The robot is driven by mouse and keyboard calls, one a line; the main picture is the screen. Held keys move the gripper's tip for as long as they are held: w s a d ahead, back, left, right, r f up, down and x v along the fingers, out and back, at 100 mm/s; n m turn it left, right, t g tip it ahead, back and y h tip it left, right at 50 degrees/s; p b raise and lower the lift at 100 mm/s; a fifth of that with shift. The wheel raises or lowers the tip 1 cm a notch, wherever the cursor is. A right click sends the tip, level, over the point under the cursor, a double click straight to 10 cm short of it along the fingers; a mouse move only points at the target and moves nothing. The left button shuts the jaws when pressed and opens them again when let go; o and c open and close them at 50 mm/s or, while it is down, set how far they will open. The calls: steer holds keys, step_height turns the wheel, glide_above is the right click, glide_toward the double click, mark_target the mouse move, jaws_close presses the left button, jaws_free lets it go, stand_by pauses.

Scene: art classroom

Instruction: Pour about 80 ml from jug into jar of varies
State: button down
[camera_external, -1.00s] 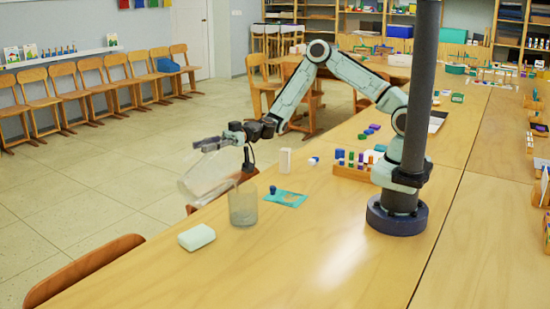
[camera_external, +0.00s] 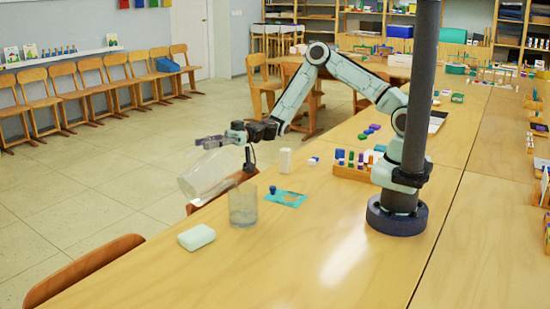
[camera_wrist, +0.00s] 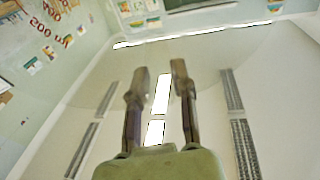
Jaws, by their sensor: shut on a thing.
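The clear jug (camera_external: 205,177) is tilted in the air beyond the table's left edge, with one end towards the jar. My gripper (camera_external: 212,142) is shut on the jug at its upper side. The clear jar (camera_external: 243,208) stands upright on the table, to the right of the jug and a little lower. Something greyish shows low in the jar, but its level is hard to read. No stream is clear.
A pale block (camera_external: 196,237) lies in front of the jar. A teal card (camera_external: 287,199) with a small blue knob piece (camera_external: 272,189), a cream upright block (camera_external: 285,161) and a peg rack (camera_external: 352,171) stand behind and right.

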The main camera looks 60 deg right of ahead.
mark_target(192, 169)
steer(key=shift+s+d+r, duration=0.1)
steer(key=shift+d+r, duration=0.05)
steer(key=shift+d, duration=0.25)
steer(key=shift+a, duration=0.2)
steer(key=a+f+h, duration=0.3)
steer(key=a+h, duration=0.1)
steer(key=shift+w+a+f+g, duration=0.1)
steer(key=shift+w+f+g, duration=0.05)
steer(key=shift+w+g, duration=0.2)
steer(key=shift+w+a+f+h, duration=0.15)
steer(key=shift+a+f+h, duration=0.15)
steer(key=shift+f+h, duration=0.15)
steer(key=shift+f, duration=0.1)
stand_by(1.2)
steer(key=shift+a+f+h, duration=0.2)
steer(key=shift+a+h, duration=0.05)
steer(key=w+a+f+g+h, duration=0.1)
steer(key=a+f+h, duration=0.6)
steer(key=a+h, duration=0.1)
steer(key=shift+w+a+g+h, duration=0.25)
steer(key=shift+g+h, duration=0.1)
steer(key=shift+h, duration=0.05)
